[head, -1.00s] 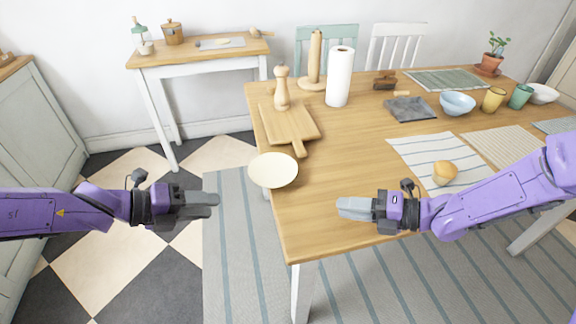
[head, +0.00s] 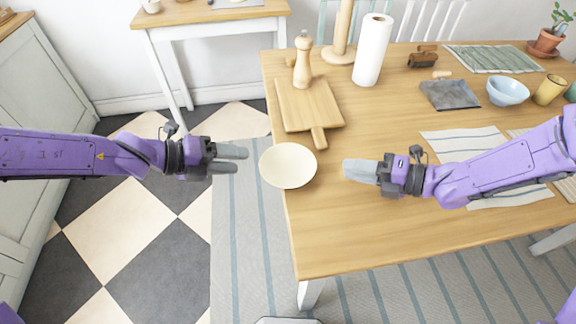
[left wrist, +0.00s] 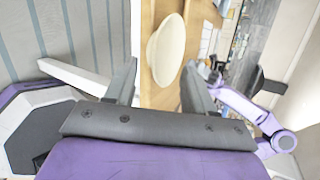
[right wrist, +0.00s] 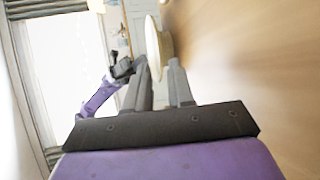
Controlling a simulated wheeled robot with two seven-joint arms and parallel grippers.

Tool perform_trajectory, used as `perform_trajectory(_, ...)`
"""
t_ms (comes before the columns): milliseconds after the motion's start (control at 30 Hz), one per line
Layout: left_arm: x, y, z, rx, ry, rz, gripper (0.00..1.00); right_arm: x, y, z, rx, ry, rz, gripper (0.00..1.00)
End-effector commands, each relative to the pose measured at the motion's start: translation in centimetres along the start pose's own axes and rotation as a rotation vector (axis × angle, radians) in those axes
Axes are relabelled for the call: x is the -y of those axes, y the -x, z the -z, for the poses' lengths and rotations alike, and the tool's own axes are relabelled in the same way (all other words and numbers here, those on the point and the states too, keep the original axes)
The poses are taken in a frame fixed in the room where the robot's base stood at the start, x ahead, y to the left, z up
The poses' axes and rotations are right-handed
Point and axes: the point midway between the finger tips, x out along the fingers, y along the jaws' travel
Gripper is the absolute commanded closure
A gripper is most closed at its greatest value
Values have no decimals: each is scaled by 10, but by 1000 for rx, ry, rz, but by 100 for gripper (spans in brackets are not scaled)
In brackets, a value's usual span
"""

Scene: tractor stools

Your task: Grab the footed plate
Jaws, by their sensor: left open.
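The footed plate (head: 288,165) is cream and round. It stands at the left edge of the wooden table, between my two grippers in the head view. My left gripper (head: 246,160) is just left of the plate, off the table edge, open and empty. In the left wrist view the plate (left wrist: 166,49) shows ahead, between the spread fingers. My right gripper (head: 346,169) is over the table to the right of the plate, pointing at it. In the right wrist view its fingers (right wrist: 163,84) are apart, with the plate (right wrist: 153,45) beyond them. The plate's foot shows there.
A cutting board (head: 309,106) with a pepper mill (head: 303,60) lies behind the plate. A paper towel roll (head: 373,50), grey cloth (head: 449,94), and blue bowl (head: 508,91) stand farther back. The table (head: 390,225) is clear in front.

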Motion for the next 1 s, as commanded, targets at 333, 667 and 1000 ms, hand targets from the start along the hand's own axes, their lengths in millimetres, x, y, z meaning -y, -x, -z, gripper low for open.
perform_trajectory(333, 0, -66, 1, -5, 2, 0, 46, 1, -62, 0, 1, 1, 1, 77)
perform_trajectory(667, 1, -83, 0, -2, 0, 1, 46, 0, -80, 0, 4, -1, 0, 77)
perform_trajectory(1000, 1, -83, 0, -2, 0, 1, 100, 0, -80, 0, 3, 0, 0, 100)
